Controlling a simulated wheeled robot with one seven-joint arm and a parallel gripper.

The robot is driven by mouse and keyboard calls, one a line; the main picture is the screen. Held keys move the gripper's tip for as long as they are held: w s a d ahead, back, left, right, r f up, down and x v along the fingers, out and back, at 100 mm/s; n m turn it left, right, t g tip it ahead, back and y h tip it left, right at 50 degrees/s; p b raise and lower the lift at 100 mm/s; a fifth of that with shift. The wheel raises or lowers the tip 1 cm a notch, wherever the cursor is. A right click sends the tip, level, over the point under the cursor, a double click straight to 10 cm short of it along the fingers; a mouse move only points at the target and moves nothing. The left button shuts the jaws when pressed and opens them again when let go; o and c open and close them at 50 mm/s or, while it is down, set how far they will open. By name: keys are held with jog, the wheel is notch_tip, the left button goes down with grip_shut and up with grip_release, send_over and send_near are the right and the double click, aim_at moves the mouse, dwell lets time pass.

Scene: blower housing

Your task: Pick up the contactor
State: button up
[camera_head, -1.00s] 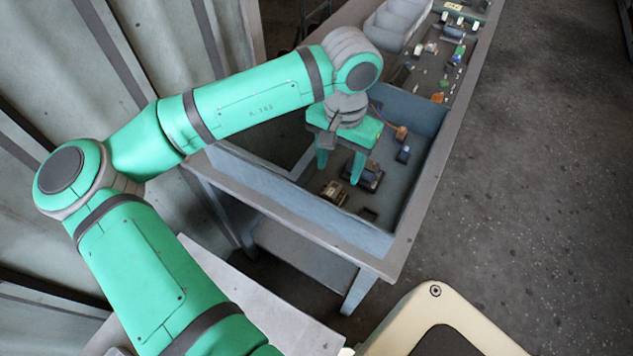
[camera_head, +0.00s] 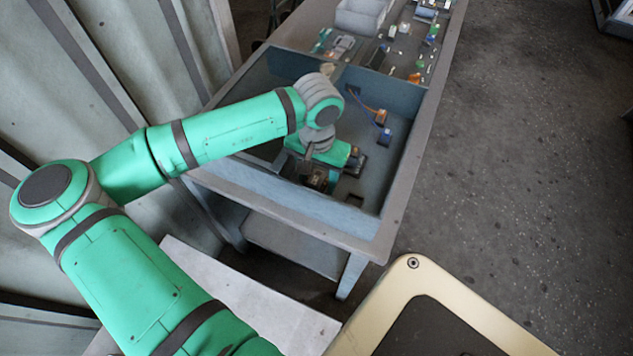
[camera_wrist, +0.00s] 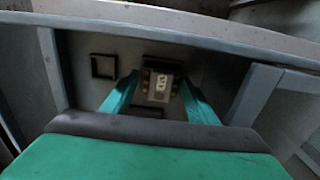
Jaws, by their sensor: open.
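What looks like the contactor, a small dark block with a pale labelled face and brass-coloured terminals, lies on the floor of the blue-grey compartment. In the wrist view the contactor (camera_wrist: 160,88) sits between my two green fingers. My gripper (camera_wrist: 159,82) is open, with one finger on each side and a gap to the block; I cannot tell how far above it the tips are. In the head view the brownish block (camera_head: 317,181) is partly hidden by my gripper, whose fingertips are mostly hidden there too.
The compartment wall (camera_head: 340,225) rises close by on the near side. A small dark square frame (camera_wrist: 103,66) lies on the floor beside the contactor. A dark part (camera_head: 357,160) and a blue block (camera_head: 384,136) lie farther right. Small parts and a grey bin (camera_head: 360,17) are beyond.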

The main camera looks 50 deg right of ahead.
aim_at(317, 177)
jog(key=shift+w+f, duration=0.15)
jog(key=c, duration=0.7)
jog(key=shift+d, duration=0.15)
jog(key=shift+c, duration=0.2)
jog(key=shift+a+r, duration=0.2)
jog(key=shift+r, duration=0.35)
notch_tip(317, 177, up, 2)
jog(key=shift+d+r, duration=0.1)
jog(key=shift+r, duration=0.05)
jog(key=s+d+r, duration=0.7)
jog(key=s+r, duration=0.2)
jog(key=s, duration=0.3)
jog(key=shift+r, duration=0.3)
